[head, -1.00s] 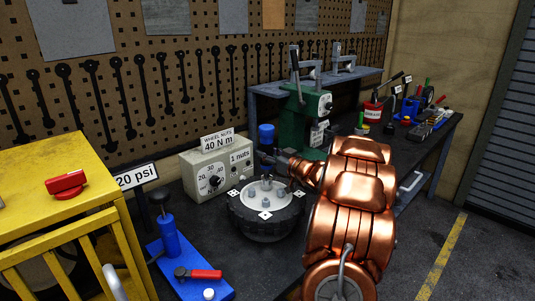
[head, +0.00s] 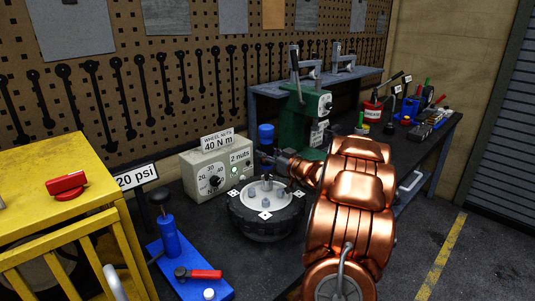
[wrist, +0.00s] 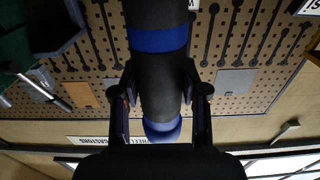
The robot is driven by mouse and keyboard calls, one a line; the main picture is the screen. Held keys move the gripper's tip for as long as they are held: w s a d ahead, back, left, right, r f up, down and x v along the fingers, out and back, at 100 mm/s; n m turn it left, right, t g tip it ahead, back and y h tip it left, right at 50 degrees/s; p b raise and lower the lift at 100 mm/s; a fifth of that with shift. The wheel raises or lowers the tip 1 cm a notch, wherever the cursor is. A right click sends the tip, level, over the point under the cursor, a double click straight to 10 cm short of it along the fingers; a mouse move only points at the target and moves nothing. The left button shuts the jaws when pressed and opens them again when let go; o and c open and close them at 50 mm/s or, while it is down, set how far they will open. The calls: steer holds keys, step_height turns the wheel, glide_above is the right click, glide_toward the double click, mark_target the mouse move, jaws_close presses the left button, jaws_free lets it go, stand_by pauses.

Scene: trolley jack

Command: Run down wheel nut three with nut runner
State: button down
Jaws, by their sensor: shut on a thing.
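My gripper (wrist: 160,95) is shut on the nut runner (wrist: 158,40), a dark cylinder with a blue band and a blue end. In the head view its blue top (head: 266,133) stands upright above the wheel (head: 262,226), partly behind my copper arm. The wheel lies flat on the bench with a pale hub, grey nuts (head: 253,192) and white dotted tags around it. The runner's lower end is over the far side of the hub; its exact contact with a nut is unclear. The controller box (head: 205,180) reads 40 N m and 2 nuts, with a green light lit.
A blue stand with a red-handled tool (head: 205,274) is at the front left, beside a yellow cage (head: 60,225). A green press (head: 300,115) stands behind the wheel. Loose tools lie on the right bench.

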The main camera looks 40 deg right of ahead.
mark_target(271, 138)
steer(key=shift+r+p, duration=2.15)
steer(key=shift+r, duration=0.85)
